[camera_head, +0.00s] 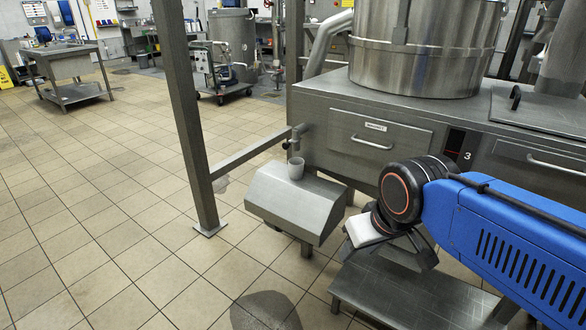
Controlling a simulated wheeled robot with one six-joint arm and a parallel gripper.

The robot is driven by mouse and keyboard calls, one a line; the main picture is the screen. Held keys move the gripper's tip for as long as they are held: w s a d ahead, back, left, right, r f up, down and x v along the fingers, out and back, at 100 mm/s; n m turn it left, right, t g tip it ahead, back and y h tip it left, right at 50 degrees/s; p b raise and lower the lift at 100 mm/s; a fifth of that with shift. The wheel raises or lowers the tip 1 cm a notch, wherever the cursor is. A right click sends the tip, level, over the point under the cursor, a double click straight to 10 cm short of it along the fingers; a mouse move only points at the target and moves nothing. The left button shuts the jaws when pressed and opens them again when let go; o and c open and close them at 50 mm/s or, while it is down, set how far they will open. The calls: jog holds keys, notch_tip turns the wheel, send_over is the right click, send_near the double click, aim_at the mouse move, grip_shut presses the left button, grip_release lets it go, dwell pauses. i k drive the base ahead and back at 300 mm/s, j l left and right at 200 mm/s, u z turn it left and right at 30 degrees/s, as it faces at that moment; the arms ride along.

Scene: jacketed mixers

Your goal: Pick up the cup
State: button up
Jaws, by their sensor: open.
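A small pale grey cup (296,168) stands upright on top of a metal box with a sloped front (300,205), under a thin valve pipe. My gripper (388,250) is at the end of my blue arm, to the right of the cup and lower in the picture. It is open and clear of the cup. Its fingers are partly hidden by my wrist, and I see nothing between them.
A steel cabinet with drawers (365,140) carries a large steel vessel (425,50) behind the cup. A steel post (185,110) and a horizontal rail (250,155) stand to the left. A metal step (390,295) is below my gripper. Tiled floor (100,210) is open on the left.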

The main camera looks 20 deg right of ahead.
aim_at(296, 169)
jog(key=j+z, duration=0.1)
jog(key=z, duration=0.95)
jog(key=j+z, duration=0.3)
jog(key=k+j+z, duration=0.1)
jog(key=j+z, duration=0.2)
jog(key=j, duration=0.15)
jog(key=k+j+z, duration=0.1)
jog(key=j+z, duration=0.15)
jog(key=k+j+z, duration=0.15)
jog(key=j+z, duration=0.15)
jog(key=j, duration=0.15)
jog(key=k+j, duration=0.2)
jog(key=j, duration=0.15)
jog(key=k+j, duration=0.15)
jog(key=j, duration=0.25)
jog(key=z, duration=0.05)
